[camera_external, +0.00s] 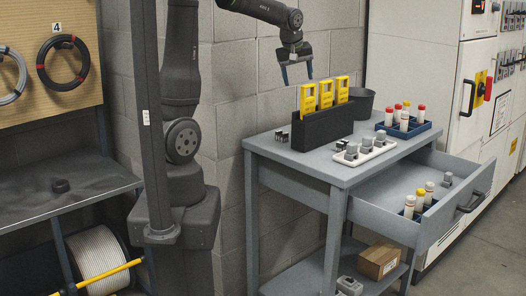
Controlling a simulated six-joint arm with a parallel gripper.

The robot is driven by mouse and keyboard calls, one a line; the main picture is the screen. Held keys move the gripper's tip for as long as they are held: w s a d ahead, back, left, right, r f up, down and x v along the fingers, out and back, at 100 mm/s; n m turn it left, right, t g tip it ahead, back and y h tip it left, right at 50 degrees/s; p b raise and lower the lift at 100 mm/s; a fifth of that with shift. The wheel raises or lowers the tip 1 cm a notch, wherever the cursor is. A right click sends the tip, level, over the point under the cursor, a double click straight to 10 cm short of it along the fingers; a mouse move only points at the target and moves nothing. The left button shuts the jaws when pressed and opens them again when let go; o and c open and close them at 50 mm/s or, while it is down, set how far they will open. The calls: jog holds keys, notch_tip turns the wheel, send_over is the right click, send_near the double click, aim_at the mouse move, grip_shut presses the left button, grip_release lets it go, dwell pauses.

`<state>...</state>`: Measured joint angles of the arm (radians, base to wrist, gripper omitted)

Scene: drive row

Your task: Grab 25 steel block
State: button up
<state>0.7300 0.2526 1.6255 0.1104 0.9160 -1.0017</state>
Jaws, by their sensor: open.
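Several small grey metal-looking blocks (367,143) stand in a row on a white tray (382,150) at the front right of the grey table. Another grey block (447,181) sits in the open drawer. Any size marking such as 25 is too small to read, so I cannot tell which block is the 25 one. My gripper (297,76) is open and empty, with its fingers pointing down. It hangs in the air above the back left of the table, higher than the yellow devices and apart from the blocks.
A black holder (322,128) with yellow devices (325,93) stands between my gripper and the white tray. Small dark pieces (281,137) lie left. The drawer (455,213) juts out.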

jog(key=w+f+m, duration=0.2)
jog(key=f+m, duration=0.2)
jog(key=w+d+f+m, duration=0.1)
jog(key=w+f+m, duration=0.1)
jog(key=f+m, duration=0.2)
jog(key=w+f+m+h, duration=0.1)
jog(key=w+f+m, duration=0.1)
jog(key=f+m, duration=0.2)
notch_tip(320, 180, down, 2)
jog(key=shift+d+f+g, duration=0.15)
jog(key=shift+g, duration=0.25)
jog(key=shift+w+x, duration=0.15)
jog(key=shift+x, duration=1.3)
jog(key=shift+w+x, duration=0.1)
jog(key=shift+x, duration=1.3)
jog(key=shift+d, duration=0.15)
jog(key=c, duration=1.2)
